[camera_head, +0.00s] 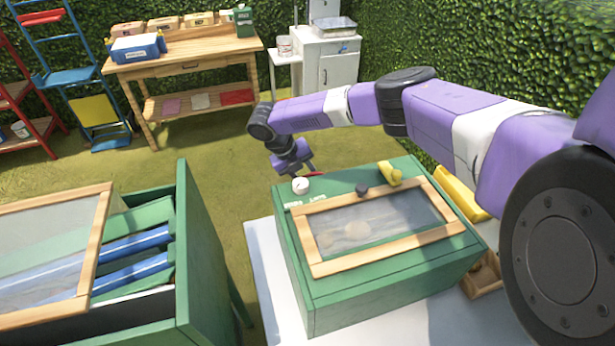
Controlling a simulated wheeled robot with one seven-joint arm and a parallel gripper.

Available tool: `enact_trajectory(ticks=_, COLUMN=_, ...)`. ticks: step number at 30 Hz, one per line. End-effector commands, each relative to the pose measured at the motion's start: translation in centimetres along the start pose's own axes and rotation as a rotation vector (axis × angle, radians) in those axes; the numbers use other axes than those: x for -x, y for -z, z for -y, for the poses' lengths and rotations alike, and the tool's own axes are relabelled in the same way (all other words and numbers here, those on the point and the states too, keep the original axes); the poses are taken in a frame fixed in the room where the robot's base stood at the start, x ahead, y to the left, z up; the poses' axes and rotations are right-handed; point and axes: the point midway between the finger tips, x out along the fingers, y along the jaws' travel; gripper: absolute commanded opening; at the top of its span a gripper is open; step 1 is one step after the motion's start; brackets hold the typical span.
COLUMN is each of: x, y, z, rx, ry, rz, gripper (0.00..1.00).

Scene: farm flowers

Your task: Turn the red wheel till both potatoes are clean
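A green box (370,283) with a wood-framed clear window in its lid stands on a pale surface. Through the window a blurred tan potato (357,230) shows; a second potato cannot be made out clearly, nor how clean they are. A small red part (316,173), likely the red wheel, shows at the box's far left edge, mostly hidden behind the box and my gripper. My gripper (303,168) points down at that edge, close to the red part. Its fingers are small and partly hidden, so I cannot tell if they are open or touch it.
A white dial (300,186), a dark knob (362,190) and a yellow handle (390,174) sit on the box top. A green bin (205,265) with a slanted framed lid stands at left. A wooden workbench (185,58) stands behind; grass between is clear.

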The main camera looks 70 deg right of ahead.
Motion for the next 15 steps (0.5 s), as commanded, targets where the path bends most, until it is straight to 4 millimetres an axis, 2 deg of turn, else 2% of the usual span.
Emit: enact_trajectory(ticks=15, x=-0.69, y=-0.27, z=-1.22, rx=0.0, ry=0.496, rz=-0.007, gripper=0.0)
